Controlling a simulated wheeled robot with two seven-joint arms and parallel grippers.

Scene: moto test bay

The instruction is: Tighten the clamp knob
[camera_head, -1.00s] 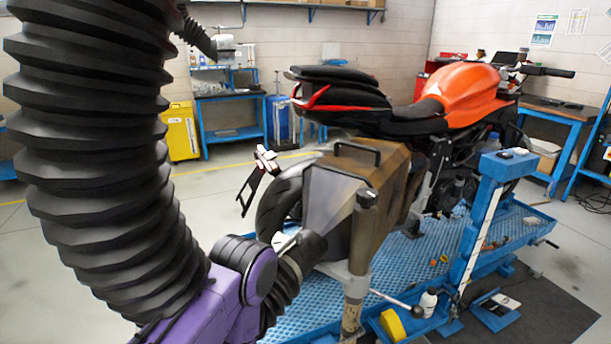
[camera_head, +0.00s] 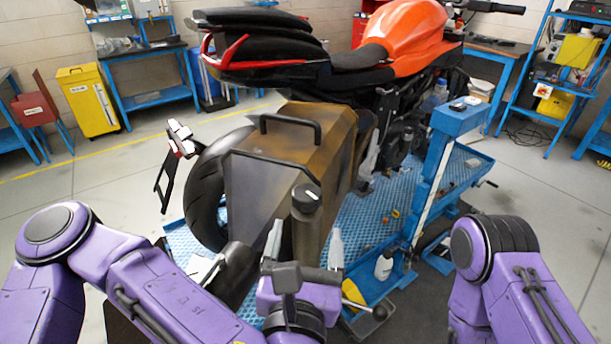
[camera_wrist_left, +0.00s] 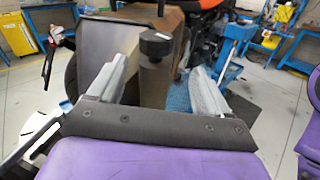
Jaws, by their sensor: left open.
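The clamp knob (camera_head: 307,197) is black and round, with a pale mark on top. It caps an upright post beside the brown metal case at the motorcycle's rear. My left gripper (camera_head: 305,240) is open and empty, its two grey fingers pointing up on either side of the post, lower in the picture than the knob. In the left wrist view the knob (camera_wrist_left: 156,45) shows between and just beyond the fingertips (camera_wrist_left: 160,65); I see no contact. The lower post is hidden behind my gripper. My right arm shows at lower right, but its gripper is out of view.
The orange and black motorcycle (camera_head: 405,35) stands on a blue lift (camera_head: 340,228). A brown case (camera_head: 330,140) with a black handle is close behind the knob. A blue upright (camera_head: 440,150) and white bottle (camera_head: 383,266) are to the right. Open floor lies left.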

